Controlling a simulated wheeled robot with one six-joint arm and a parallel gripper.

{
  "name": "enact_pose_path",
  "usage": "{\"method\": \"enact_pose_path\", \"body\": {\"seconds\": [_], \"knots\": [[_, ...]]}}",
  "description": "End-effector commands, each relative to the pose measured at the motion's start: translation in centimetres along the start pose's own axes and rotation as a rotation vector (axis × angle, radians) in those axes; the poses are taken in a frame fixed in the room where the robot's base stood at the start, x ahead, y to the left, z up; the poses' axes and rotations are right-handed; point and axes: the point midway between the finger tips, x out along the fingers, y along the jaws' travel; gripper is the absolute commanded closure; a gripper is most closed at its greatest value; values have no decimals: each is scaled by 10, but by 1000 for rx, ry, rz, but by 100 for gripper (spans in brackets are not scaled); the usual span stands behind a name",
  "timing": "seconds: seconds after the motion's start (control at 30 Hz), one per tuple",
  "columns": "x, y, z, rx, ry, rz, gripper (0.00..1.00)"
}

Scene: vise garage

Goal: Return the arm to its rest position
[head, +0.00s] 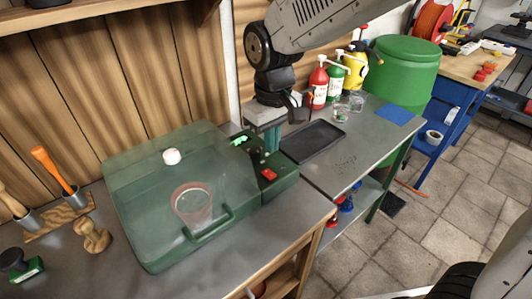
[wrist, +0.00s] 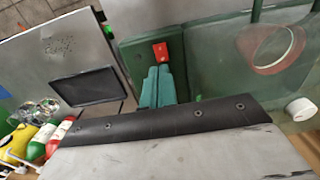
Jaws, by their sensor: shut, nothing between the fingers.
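My gripper (head: 271,140) hangs from my arm at the upper middle of the head view, pointing down beside the control panel of a green machine. In the wrist view, its two teal fingers (wrist: 158,72) lie together, shut with nothing between them. The green machine (head: 150,225) has a clear lid, which looks closed, with a reddish cup (head: 192,203) seen through it. A red button (head: 269,174) sits on its panel, and it also shows just beyond the fingertips in the wrist view (wrist: 160,51). I cannot tell whether the fingers touch the panel.
A black tray (head: 313,141) lies on the metal bench right of the machine. Red and green pump bottles (head: 318,84) and glass jars stand behind it. A green drum (head: 405,68) is farther right. Stamps and tools (head: 90,235) stand at left. The tiled floor is open at right.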

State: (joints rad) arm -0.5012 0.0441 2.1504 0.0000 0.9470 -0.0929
Motion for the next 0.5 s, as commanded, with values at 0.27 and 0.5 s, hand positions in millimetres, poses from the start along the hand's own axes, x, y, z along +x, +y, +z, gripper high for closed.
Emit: {"method": "enact_pose_path", "body": {"seconds": [0.27, 0.5], "knots": [[7, -2, 21, 20, -67, -5, 100], [-23, 23, 108, 159, -102, -11, 100]]}}
